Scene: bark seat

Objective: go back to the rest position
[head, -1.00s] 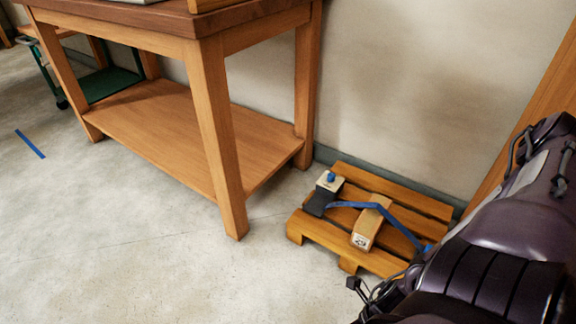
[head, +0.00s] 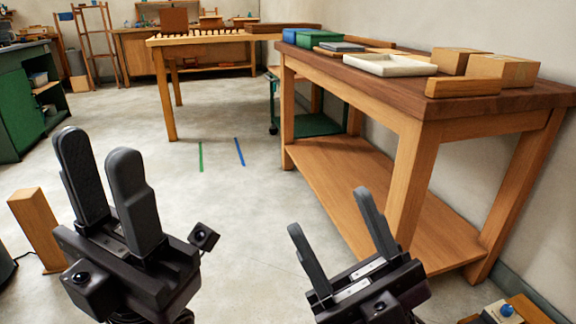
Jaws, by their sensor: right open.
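My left gripper (head: 96,150) is raised at the lower left of the head view. Its two dark fingers point up with a gap between them and nothing in it. My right gripper (head: 327,212) is at the lower middle, fingers spread wide and empty. It is in front of the wooden workbench (head: 408,165), lower than its top in the picture. Both grippers are pictured over the floor, apart from each other.
The workbench holds a white tray (head: 390,65), wooden boxes (head: 503,70) and a green box (head: 298,37). A wooden post (head: 36,228) stands left. A pallet corner (head: 528,308) shows bottom right.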

